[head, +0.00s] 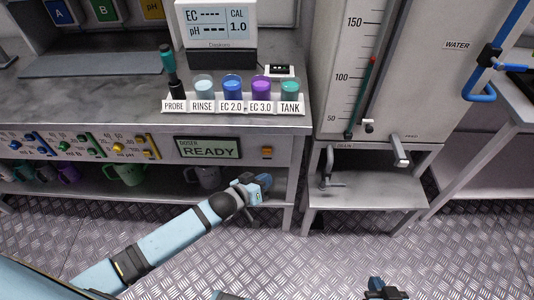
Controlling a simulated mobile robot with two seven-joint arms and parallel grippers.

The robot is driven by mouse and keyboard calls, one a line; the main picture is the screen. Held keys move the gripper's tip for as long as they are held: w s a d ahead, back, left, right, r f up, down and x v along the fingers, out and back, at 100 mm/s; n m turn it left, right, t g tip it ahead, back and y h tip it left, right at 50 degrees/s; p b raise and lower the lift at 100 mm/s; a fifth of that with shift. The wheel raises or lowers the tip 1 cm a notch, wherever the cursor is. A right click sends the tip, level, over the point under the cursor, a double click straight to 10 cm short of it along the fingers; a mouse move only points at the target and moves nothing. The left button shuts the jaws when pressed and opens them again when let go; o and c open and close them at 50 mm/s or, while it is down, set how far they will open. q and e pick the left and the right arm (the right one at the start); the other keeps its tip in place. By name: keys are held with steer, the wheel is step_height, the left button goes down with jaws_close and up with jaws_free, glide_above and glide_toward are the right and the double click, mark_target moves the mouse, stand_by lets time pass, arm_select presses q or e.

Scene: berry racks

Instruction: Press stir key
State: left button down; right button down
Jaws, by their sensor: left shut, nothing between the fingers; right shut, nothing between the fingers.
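No key with a readable stir label shows. An orange key (266,152) sits on the bench's front panel, right of the green doser display (208,149) reading "READY". My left gripper (265,182) is shut and empty, just below the orange key and in front of the bench, seemingly apart from it. My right gripper (386,288) is shut and empty, low at the bottom edge over the floor; only its end shows. A small white device (279,71) with a dark face sits on the bench behind the cups; its markings are too small to read.
A labelled rack (238,109) holds a probe and several cups on the bench. An EC/pH meter (217,28) stands behind it. Coloured knobs (85,143) line the panel at left, with mugs (124,174) below. A tank with a scale (395,75) stands right.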

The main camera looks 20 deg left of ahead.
mark_target(267, 151)
arm_select(q)
steer(key=w+a+b, duration=0.1)
steer(key=w, duration=0.5)
steer(key=shift+a, duration=0.35)
arm_select(e)
steer(key=shift+w+f, duration=0.1)
steer(key=shift+f, duration=0.1)
arm_select(q)
steer(key=shift+w, duration=0.15)
stand_by(1.4)
steer(key=shift+w+a, duration=0.15)
steer(key=shift+w, duration=0.2)
arm_select(e)
steer(key=shift+r, duration=0.1)
